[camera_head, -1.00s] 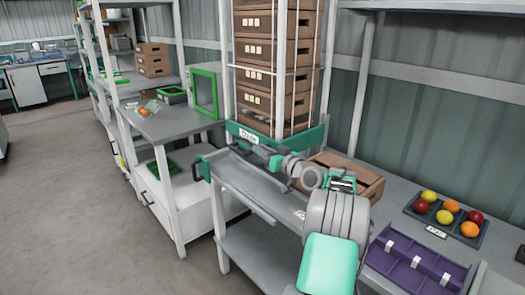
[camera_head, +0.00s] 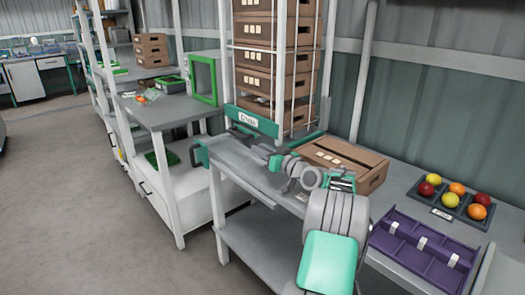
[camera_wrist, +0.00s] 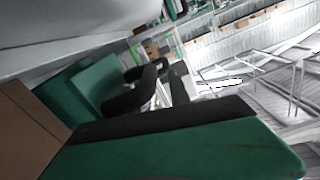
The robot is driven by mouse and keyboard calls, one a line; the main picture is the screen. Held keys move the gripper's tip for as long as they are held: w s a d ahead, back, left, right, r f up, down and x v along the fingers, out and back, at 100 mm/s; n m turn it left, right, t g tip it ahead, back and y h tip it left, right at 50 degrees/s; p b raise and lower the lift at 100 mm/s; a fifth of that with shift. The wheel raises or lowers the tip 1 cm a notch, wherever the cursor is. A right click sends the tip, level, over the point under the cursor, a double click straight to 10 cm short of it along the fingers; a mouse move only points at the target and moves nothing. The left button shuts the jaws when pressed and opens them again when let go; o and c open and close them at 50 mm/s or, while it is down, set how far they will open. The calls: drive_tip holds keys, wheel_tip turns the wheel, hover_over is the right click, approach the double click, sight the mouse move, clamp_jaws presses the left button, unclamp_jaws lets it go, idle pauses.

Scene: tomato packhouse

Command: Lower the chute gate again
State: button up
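The chute (camera_head: 226,60) is an upright white frame holding a stack of brown crates. A green cross panel (camera_head: 252,122) with a white label is at its foot; I cannot tell whether this is the gate or how high the gate stands. My gripper (camera_head: 240,134) is just in front of this panel, low over the bench; contact cannot be told. In the wrist view a large green surface with a black edge (camera_wrist: 190,145) fills the foreground, and a black loop (camera_wrist: 147,85) lies beyond it. Whether the fingers are closed does not show.
A brown crate (camera_head: 345,160) lies on the bench right of the chute. A teal end piece with a black handle (camera_head: 194,156) is at the bench's left end. Floor at left is clear.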

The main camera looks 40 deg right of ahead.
drive_tip(key=shift+s, duration=0.1)
drive_tip(key=s, duration=0.7)
drive_tip(key=shift+s+d, duration=0.1)
drive_tip(key=shift+s, duration=0.25)
